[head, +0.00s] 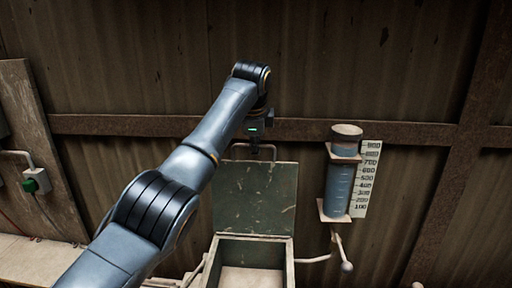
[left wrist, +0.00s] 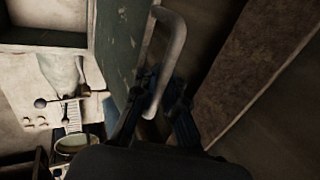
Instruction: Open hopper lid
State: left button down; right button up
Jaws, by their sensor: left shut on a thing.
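The green hopper lid (head: 254,198) stands raised, nearly upright, at the back of the open hopper box (head: 254,237). The pale bent-bar handle (head: 240,146) is at the lid's top edge. My left gripper (head: 268,147) is at this handle. In the left wrist view, its dark fingers (left wrist: 163,98) are shut on the handle (left wrist: 172,42), beside the lid (left wrist: 116,42) seen at a steep angle. In the head view, my wrist hides part of the handle and the fingers are hard to make out. My right gripper is in neither view.
A blue measuring cylinder (head: 340,184) with a numbered scale (head: 366,178) is fixed right of the lid. A lever with a round knob (head: 346,266) is below it. A corrugated wall with a beam stands close behind.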

pick_arm(q)
jog(key=shift+r, duration=0.35)
jog(key=c, duration=1.4)
grip_release()
jog(key=shift+s, duration=0.1)
jog(key=shift+c, duration=0.2)
jog(key=shift+s, duration=0.15)
jog(key=shift+f, duration=0.1)
jog(key=v, duration=1.2)
